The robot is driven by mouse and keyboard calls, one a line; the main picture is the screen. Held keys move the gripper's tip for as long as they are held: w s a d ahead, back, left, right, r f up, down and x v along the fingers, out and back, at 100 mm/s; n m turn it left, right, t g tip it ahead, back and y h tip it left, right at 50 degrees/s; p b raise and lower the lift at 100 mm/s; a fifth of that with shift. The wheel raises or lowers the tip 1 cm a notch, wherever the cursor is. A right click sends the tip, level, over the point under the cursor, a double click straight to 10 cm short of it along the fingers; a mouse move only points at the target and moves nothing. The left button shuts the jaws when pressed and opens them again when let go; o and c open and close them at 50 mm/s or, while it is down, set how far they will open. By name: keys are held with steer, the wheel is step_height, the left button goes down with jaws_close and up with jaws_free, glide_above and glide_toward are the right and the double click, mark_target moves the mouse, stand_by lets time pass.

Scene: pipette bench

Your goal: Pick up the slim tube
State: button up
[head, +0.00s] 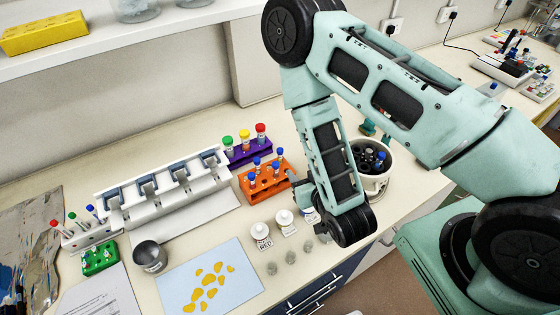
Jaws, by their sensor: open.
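Slim tubes with blue caps, such as one tube (280,153), stand upright in an orange rack (262,187) in the middle of the bench. Other capped tubes stand in a purple rack (238,160) behind it and in a white rack (88,235) at the far left. I cannot tell which one is the slim tube meant.
White jars (261,235) stand in front of the orange rack. A white bucket (374,180) with dark contents stands right of my forearm. A long white holder (165,190), a grey cup (150,256), a green rack (99,257) and a blue sheet with yellow pieces (230,252) occupy the left.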

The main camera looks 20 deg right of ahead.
steer(key=f+b+x, duration=0.1)
steer(key=b+x, duration=0.3)
steer(key=b, duration=0.2)
glide_toward(280, 150)
steer(key=w, duration=0.2)
steer(key=p+x, duration=0.2)
steer(key=x, duration=0.3)
steer(key=shift+w+d+f+p, duration=0.1)
steer(key=shift+w+f+p, duration=0.15)
steer(key=shift+f+p, duration=0.1)
steer(key=shift+w+f, duration=0.35)
steer(key=shift+w, duration=0.15)
jaws_close()
